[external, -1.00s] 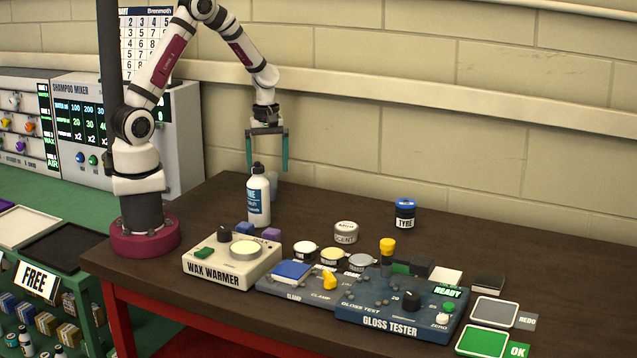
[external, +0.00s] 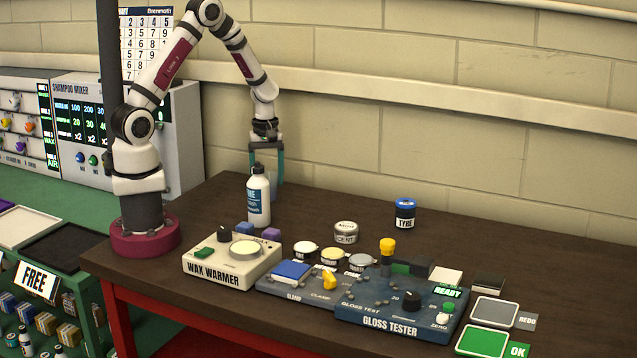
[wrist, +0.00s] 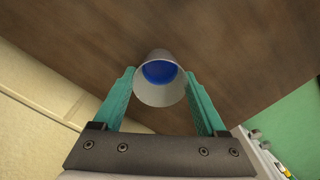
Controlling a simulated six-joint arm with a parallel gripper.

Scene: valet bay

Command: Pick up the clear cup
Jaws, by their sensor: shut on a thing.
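The clear cup (wrist: 161,79) is pale and translucent with blue liquid inside, seen from above in the wrist view. It stands between the two teal fingers of my gripper (wrist: 160,92), which are shut on its sides. In the external view the cup (external: 273,186) is mostly hidden behind the white bottle (external: 258,200), with only a sliver showing. My gripper (external: 267,168) there points down behind the bottle, low over the table. I cannot tell any gap between cup and table.
The white bottle stands close in front of my gripper. The wax warmer (external: 231,265), gloss tester (external: 400,310), a scent tin (external: 346,233) and a tyre jar (external: 405,214) stand on the brown table. The wall is close behind. The table right of the tyre jar is clear.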

